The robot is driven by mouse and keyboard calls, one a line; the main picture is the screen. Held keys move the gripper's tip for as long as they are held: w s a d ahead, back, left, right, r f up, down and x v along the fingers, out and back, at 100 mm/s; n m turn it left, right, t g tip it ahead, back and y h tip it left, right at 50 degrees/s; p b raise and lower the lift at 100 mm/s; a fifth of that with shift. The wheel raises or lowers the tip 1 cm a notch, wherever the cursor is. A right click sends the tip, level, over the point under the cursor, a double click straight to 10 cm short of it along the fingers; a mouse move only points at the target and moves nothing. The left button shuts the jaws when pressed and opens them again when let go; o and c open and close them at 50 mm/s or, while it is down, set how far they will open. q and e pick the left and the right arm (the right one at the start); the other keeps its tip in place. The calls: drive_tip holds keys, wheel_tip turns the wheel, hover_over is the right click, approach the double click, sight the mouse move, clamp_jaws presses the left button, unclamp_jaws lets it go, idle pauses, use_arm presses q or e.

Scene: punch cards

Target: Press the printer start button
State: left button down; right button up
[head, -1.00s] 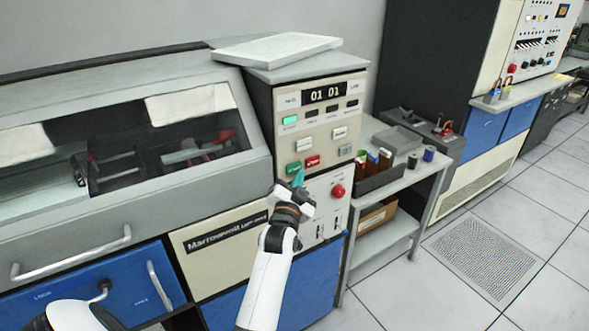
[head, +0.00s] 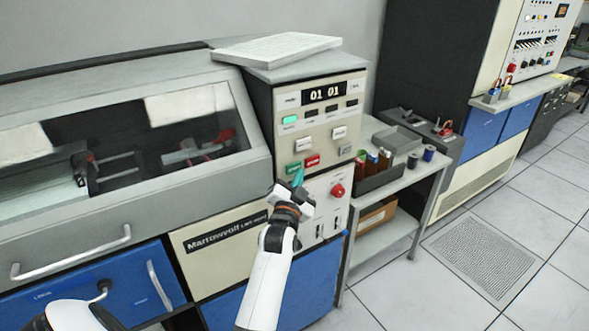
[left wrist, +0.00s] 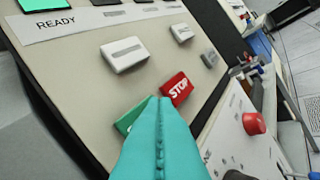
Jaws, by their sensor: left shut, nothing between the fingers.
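The green start button (head: 293,167) sits on the cream control panel, left of the red STOP button (head: 312,161). My left gripper (head: 298,179) is shut and empty, its teal fingertips just below and in front of the green button. In the left wrist view the fingers (left wrist: 160,108) cover much of the green button (left wrist: 130,116), whose label is hidden. The red STOP button (left wrist: 177,88) shows just beyond the tips. I cannot tell whether the fingertips touch the green button. My right gripper is out of view.
The panel has a lit green READY lamp (head: 290,120), pale buttons (head: 304,144) and a display (head: 324,93) reading 01 01. A red round knob (head: 337,190) is below right. A grey side table (head: 412,180) with spools stands at right. Floor is clear beyond it.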

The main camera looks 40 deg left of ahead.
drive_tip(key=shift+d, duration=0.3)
use_arm(q)
drive_tip(key=shift+w+a, duration=0.1)
drive_tip(key=shift+a, duration=0.05)
drive_tip(key=shift+w+a, duration=0.1)
drive_tip(key=shift+a, duration=0.15)
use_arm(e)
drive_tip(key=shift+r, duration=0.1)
use_arm(q)
drive_tip(key=shift+w+a, duration=0.15)
drive_tip(key=shift+a, duration=0.25)
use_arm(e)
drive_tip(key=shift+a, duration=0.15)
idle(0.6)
use_arm(q)
drive_tip(key=shift+d, duration=0.15)
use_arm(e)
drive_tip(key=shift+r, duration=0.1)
use_arm(q)
drive_tip(key=shift+s+d+p, duration=0.35)
drive_tip(key=shift+d+p, duration=0.1)
drive_tip(key=shift+d, duration=0.2)
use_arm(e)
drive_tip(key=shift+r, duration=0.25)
